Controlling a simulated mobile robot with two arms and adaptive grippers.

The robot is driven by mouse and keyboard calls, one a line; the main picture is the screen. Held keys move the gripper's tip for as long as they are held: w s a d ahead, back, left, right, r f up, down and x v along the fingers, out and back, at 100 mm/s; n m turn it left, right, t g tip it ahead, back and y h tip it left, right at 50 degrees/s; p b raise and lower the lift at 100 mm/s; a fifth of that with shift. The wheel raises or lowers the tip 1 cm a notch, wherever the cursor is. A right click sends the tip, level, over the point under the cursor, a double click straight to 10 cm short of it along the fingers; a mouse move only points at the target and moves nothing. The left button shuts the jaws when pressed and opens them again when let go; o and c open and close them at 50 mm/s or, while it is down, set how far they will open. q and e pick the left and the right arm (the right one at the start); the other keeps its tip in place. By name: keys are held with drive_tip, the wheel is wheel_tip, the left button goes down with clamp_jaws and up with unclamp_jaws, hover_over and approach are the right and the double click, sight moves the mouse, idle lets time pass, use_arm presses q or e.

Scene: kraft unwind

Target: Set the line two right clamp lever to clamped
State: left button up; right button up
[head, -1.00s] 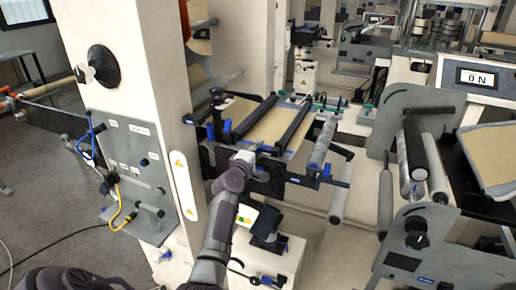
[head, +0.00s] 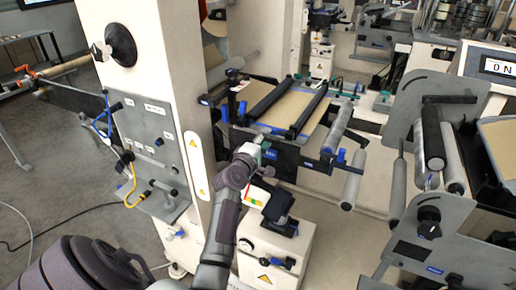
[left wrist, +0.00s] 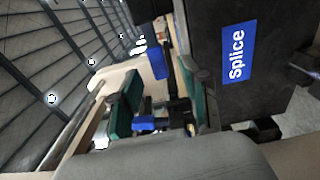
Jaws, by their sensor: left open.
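The splice table (head: 283,116) carries two dark clamp bars, the left bar (head: 268,99) and the right bar (head: 310,107), with blue parts at their ends. A blue lever end (head: 291,133) shows at the near end of the right bar. My left gripper (head: 262,146) is at the table's near edge, left of that end. In the left wrist view, its green-padded fingers (left wrist: 162,108) are apart, with a blue piece (left wrist: 146,123) seen between them; I cannot tell which lever it is or whether they touch it. My right gripper is out of view.
A blue "splice" label (left wrist: 239,51) on a dark plate is close beside the fingers. A white column with a grey valve panel (head: 150,150) stands left. Rollers (head: 338,128) stand right of the table, and a white cabinet (head: 275,258) is below.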

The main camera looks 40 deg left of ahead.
use_arm(q)
drive_tip(key=v, duration=0.6)
drive_tip(key=shift+s+d, duration=0.1)
drive_tip(key=shift+d, duration=0.05)
